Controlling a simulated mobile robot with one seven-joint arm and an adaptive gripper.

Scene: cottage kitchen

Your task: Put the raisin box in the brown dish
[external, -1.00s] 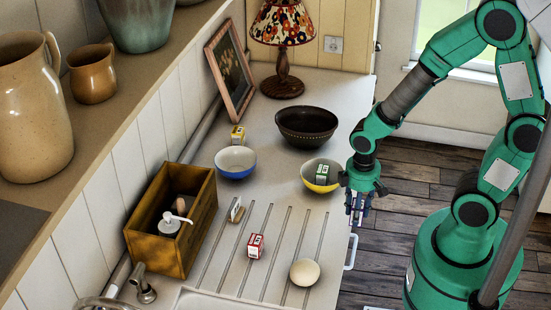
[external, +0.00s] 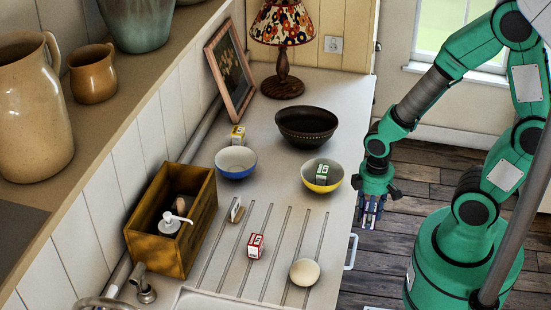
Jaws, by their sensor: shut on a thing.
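My gripper (external: 370,213) points down beyond the counter's right edge, over the floor. It is shut on a small purple-and-white box (external: 371,208), partly hidden by the fingers. Its label is too small to read; I cannot confirm that it is the raisin box. The brown dish (external: 306,139) is a dark round bowl on the counter, up and left of my gripper, behind the yellow bowl. No box shows inside it.
A yellow bowl (external: 325,187) with a green box (external: 322,173) stands near the counter's right edge. A blue bowl (external: 236,174), yellow box (external: 238,133), red box (external: 255,246), pale round object (external: 304,272) and wooden crate (external: 155,245) stand around. A lamp (external: 283,50) stands behind the dish.

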